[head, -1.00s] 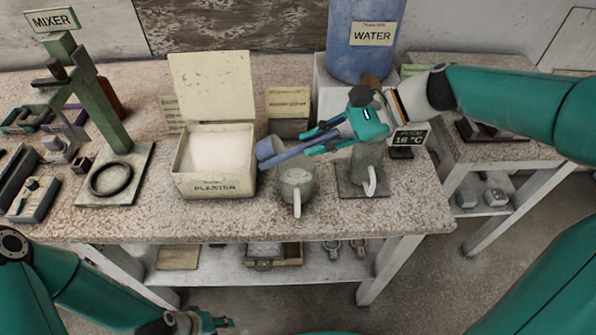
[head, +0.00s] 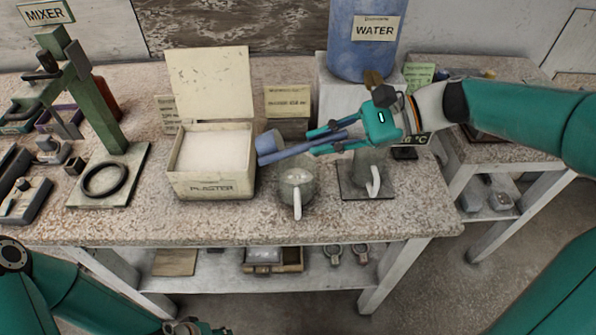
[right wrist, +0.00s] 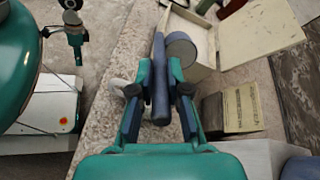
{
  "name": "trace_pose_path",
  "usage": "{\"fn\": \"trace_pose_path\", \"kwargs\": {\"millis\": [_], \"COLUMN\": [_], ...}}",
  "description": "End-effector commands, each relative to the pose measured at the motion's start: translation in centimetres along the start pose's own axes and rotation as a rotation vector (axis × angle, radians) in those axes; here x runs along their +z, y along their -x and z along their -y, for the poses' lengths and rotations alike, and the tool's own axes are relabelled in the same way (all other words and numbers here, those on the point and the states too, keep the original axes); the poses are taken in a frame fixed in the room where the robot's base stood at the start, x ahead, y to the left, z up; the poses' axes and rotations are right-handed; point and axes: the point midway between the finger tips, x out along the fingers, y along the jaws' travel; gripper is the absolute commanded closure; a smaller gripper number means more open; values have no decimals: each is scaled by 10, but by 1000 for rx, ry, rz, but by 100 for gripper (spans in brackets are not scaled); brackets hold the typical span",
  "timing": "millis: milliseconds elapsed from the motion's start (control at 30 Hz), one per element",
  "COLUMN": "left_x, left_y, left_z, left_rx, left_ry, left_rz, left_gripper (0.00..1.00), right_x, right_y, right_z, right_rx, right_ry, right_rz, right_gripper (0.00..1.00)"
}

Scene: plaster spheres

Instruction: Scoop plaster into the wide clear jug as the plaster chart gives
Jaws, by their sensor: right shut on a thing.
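My right gripper (head: 322,141) is shut on the handle of a blue-grey scoop (head: 268,143). The scoop's round cup (right wrist: 181,47) and handle (right wrist: 160,95) show in the right wrist view. The scoop is held above the counter, between the open plaster box (head: 211,187) and a short clear jug (head: 296,188) with a white handle. Pale matter shows in that jug. A taller clear jug (head: 364,178) stands on a dark plate to the right, partly behind my gripper. The scoop's contents are hidden. My left gripper (head: 200,328) is low at the bottom edge, its jaws unclear.
Cards stand behind the box, one (head: 288,103) to its right; their writing is too small to read. A blue water container (head: 362,50) stands on a white block at the back. The mixer stand (head: 95,110) is at left. Bare counter lies in front of the box.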

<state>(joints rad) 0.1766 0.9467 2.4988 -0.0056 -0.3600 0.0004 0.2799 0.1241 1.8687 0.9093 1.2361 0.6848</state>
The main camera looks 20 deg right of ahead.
Motion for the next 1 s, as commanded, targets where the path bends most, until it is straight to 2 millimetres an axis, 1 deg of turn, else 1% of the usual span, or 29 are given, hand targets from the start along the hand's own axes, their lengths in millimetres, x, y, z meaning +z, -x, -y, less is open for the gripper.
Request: {"fn": "trace_pose_path", "kwargs": {"millis": [33,133,467,1000], "left_x": [0,0,0,0], "left_y": [-5,-8,-11,-36], "left_z": [2,3,4,13], "left_rx": [0,0,0,0], "left_ry": [0,0,0,0], "left_rz": [0,0,0,0], "left_gripper": [60,60,60,60], "right_x": [-3,-4,-4,-16], "right_y": [0,1,2,4], "right_z": [-1,-1,-2,-7], "right_rx": [-7,-17,-25,-79], "right_ry": [-1,-1,-1,-5], "right_rz": [10,26,44,147], "right_gripper": [100,100,100,100]}}
